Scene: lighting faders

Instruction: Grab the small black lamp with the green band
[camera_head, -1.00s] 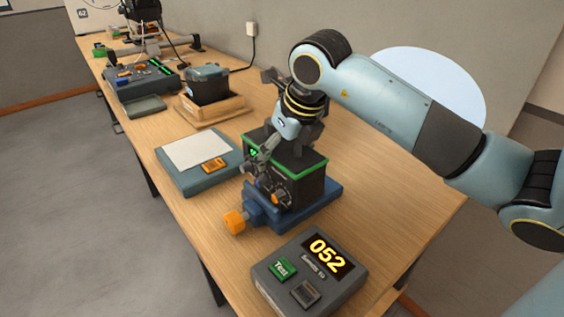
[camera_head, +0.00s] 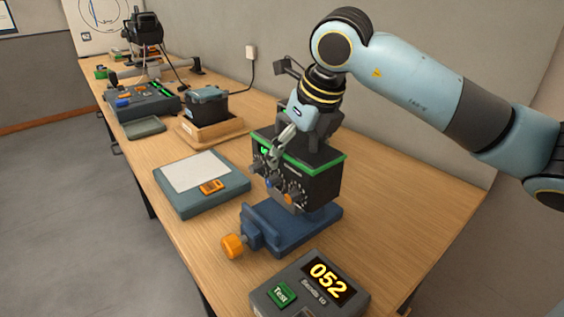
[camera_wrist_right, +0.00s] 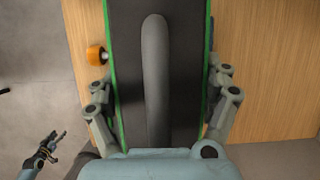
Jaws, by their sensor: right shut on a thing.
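The small black lamp with the green band (camera_head: 318,186) is box-shaped, with knobs and a small green display on its front. My right gripper (camera_head: 303,146) is shut on it from above. It is upright, just above the blue clamp base (camera_head: 288,236). In the right wrist view the black lamp's top (camera_wrist_right: 128,70), edged in green, fills the middle, with a dark handle along it. The fingers of my right gripper (camera_wrist_right: 160,100) are on both its sides. My left gripper (camera_wrist_right: 47,150) shows small at the lower left, too small to tell its state.
A grey box with a yellow 052 display (camera_head: 318,284) stands in front. A flat case with a white sheet (camera_head: 197,172) lies left. A wooden tray (camera_head: 208,132) holds a dark box behind. A fader console (camera_head: 142,105) stands farther back. The table's right side is bare.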

